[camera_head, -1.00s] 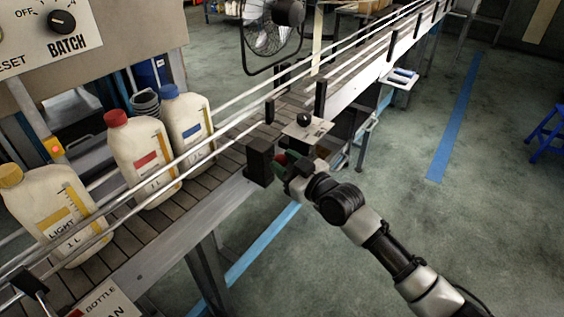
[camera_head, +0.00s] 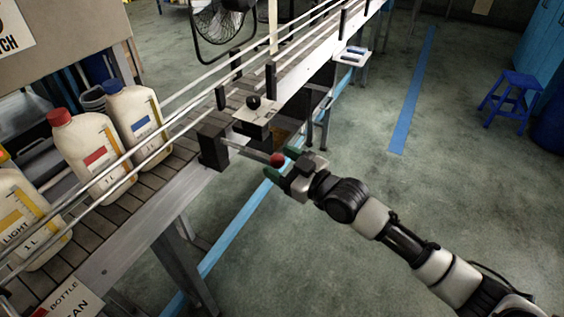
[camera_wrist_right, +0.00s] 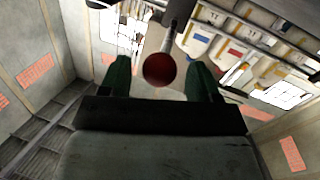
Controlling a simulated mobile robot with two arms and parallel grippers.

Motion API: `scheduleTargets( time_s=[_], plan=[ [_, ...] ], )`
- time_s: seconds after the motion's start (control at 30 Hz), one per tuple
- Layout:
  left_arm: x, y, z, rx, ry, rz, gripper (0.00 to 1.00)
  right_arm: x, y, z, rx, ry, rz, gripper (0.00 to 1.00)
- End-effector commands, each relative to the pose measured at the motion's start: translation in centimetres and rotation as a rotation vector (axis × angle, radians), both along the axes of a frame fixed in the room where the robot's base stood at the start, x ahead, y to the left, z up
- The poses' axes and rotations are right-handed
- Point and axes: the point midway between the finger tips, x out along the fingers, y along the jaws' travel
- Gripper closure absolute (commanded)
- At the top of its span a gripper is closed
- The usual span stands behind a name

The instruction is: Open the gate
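The gate's lever is a thin rod with a red ball knob (camera_head: 277,159). It sticks out from a black block (camera_head: 212,150) on the near side of the conveyor, toward open floor. My right gripper (camera_head: 281,163) has its green fingertips on either side of the knob. In the right wrist view the red knob (camera_wrist_right: 160,70) sits between the two green fingers, with a gap on each side, so the gripper is open around it. A gate bar across the belt cannot be made out. My left gripper is not in view.
The conveyor (camera_head: 140,190) carries bottles with red (camera_head: 85,150), blue (camera_head: 133,113) and yellow labels between metal guide rails. A small plate with a black knob (camera_head: 253,102) stands by the lever. A blue stool (camera_head: 512,98) is at right.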

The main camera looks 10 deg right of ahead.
Motion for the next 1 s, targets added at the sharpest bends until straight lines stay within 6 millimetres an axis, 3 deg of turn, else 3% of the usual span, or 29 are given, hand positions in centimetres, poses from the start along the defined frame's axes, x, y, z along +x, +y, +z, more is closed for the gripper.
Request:
scheduleTargets(
  time_s=[0.37, 0.8, 1.0],
  plan=[
    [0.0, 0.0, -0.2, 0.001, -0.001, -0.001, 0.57, -0.6, -0.6, -0.1, -0.001, 0.001, -0.001, 0.38],
    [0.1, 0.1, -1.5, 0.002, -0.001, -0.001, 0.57, -6.6, -6.1, -0.2, -0.003, 0.001, -0.001, 0.38],
    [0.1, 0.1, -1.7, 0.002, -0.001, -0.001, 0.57, -7.8, -7.3, -0.1, -0.001, -0.001, 0.000, 0.38]
  ],
)
